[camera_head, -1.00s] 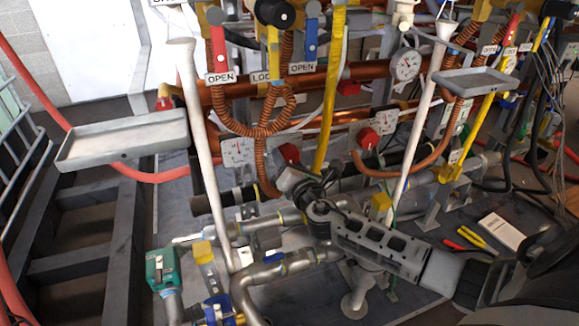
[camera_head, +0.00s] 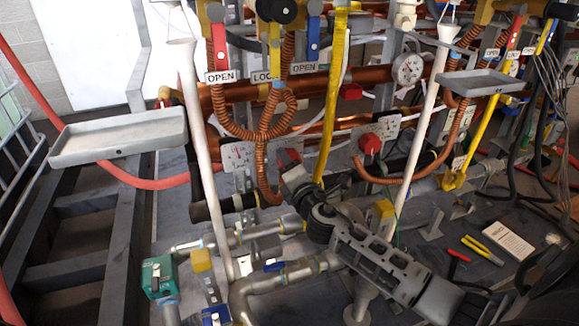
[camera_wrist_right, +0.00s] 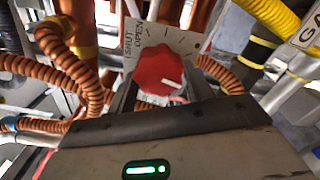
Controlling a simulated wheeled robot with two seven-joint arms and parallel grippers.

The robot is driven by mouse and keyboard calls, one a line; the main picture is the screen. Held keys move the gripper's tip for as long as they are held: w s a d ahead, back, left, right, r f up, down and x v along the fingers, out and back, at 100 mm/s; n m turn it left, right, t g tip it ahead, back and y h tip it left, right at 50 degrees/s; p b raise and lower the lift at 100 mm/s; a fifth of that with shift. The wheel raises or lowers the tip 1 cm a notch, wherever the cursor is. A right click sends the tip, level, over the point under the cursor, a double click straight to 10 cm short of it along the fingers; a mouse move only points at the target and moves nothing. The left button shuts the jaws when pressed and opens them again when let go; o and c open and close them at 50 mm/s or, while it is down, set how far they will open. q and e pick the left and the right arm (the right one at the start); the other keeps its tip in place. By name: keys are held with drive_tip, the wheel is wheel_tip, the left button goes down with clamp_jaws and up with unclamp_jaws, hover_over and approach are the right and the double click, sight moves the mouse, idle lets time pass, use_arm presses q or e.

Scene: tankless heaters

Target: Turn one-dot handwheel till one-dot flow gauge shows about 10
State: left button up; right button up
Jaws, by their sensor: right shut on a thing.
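My left gripper is out of view.
A second red handwheel (camera_head: 370,143) is to the right. Orange corrugated hoses (camera_head: 264,130) and a yellow hose (camera_head: 330,110) hang close to my gripper. Grey trays (camera_head: 120,138) and (camera_head: 487,82) stick out at both sides. Pliers (camera_head: 482,248) lie at lower right.

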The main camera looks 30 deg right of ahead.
drive_tip(key=o, duration=0.7)
drive_tip(key=v, duration=1.6)
drive_tip(key=shift+a, duration=0.15)
